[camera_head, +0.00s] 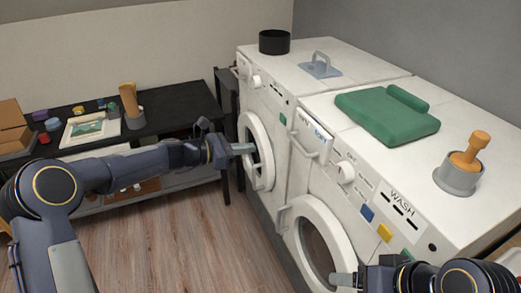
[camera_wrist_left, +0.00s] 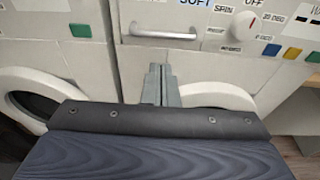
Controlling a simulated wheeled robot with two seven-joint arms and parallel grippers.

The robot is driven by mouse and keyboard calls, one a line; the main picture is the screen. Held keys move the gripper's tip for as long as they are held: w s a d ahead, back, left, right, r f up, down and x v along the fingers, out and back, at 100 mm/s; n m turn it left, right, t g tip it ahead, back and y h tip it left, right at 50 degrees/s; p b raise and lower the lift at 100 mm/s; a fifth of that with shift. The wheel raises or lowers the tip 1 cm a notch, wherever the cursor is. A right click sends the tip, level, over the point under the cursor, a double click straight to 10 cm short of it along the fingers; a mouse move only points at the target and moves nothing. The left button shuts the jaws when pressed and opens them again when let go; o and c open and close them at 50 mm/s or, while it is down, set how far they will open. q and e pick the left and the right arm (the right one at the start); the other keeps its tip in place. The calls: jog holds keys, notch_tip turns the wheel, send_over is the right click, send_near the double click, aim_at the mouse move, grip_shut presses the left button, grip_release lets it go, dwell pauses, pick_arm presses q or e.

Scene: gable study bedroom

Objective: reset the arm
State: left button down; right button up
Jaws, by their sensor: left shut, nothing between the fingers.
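My left arm reaches in from the left in the head view. Its gripper (camera_head: 243,148) is shut and empty, in front of the far washing machine's round door (camera_head: 257,165). In the left wrist view the two grey fingers (camera_wrist_left: 160,84) are together, below a drawer handle (camera_wrist_left: 163,33). My right gripper (camera_head: 343,280) shows only in part at the bottom right, near the near machine's round door (camera_head: 318,245). Whether its fingers are apart is unclear.
On the machines are a black pot (camera_head: 274,42), a blue-grey handled tool (camera_head: 320,66), a folded green cloth (camera_head: 388,114) and a grey cup (camera_head: 458,178) with a wooden tool. A black table (camera_head: 176,112) with small items stands at the left. The wooden floor (camera_head: 180,240) is clear.

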pick_arm(q)
jog(key=s+a+r+m+y, duration=0.25)
jog(key=s+a+m, duration=0.25)
jog(key=s, duration=0.4)
jog(key=s+a+r+m+y, duration=0.2)
jog(key=s+a+r+m, duration=0.3)
jog(key=s, duration=0.3)
jog(key=s+a+f+m+y, duration=0.2)
jog(key=s+a+f+m, duration=0.1)
jog(key=s, duration=0.4)
jog(key=s+a+f+m+y, duration=0.2)
jog(key=s+a, duration=0.3)
jog(key=s, duration=0.3)
jog(key=s+a+f+m+y, duration=0.2)
jog(key=s+a+f+m, duration=0.1)
jog(key=s, duration=0.4)
jog(key=shift+s+a+f+m+t, duration=0.25)
jog(key=shift+a+m, duration=0.2)
jog(key=shift+m, duration=0.45)
jog(key=shift+y, duration=0.25)
